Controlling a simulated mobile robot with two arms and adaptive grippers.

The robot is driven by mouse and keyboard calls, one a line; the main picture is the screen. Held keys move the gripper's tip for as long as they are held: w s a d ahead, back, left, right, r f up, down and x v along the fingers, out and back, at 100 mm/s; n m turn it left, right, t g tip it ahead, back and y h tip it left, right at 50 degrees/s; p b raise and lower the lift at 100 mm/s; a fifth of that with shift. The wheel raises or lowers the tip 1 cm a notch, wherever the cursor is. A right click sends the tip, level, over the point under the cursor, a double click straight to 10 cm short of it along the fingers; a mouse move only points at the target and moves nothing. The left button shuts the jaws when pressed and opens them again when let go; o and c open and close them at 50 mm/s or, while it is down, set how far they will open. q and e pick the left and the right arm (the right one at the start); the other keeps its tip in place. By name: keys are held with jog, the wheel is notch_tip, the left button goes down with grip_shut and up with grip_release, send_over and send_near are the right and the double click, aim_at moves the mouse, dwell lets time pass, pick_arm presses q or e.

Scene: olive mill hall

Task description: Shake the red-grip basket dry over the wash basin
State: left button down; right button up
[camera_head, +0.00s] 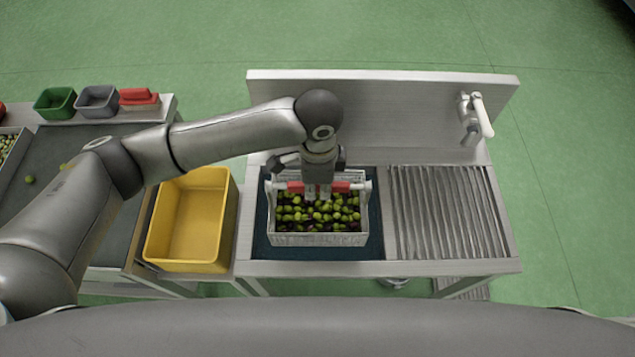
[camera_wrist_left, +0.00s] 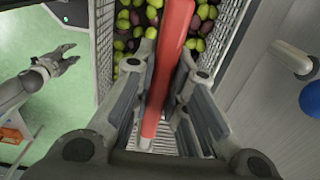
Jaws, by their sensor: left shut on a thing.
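The red-grip basket (camera_head: 320,240), a pale grid-walled basket full of green and dark olives, is upright at the wash basin (camera_head: 262,238), in the left part of the sink unit. I cannot tell whether it hangs above the basin or rests in it. My left gripper (camera_head: 318,194) is shut on the middle of its red grip (camera_head: 345,187). In the left wrist view the red grip (camera_wrist_left: 168,65) runs between the fingers, with olives beyond. My right gripper (camera_wrist_left: 74,56) shows only in that view, open and empty, apart from the basket.
A ribbed drainboard (camera_head: 450,212) lies right of the basin, with a tap (camera_head: 473,118) behind it. A yellow crate (camera_head: 190,218) stands left of the basin. Green (camera_head: 55,102) and grey (camera_head: 97,100) bins and a red thing (camera_head: 138,97) stand at the back left.

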pick_arm(q)
jog(key=shift+d+r, duration=0.1)
pick_arm(e)
jog(key=shift+s+a, duration=0.1)
jog(key=shift+a, duration=0.2)
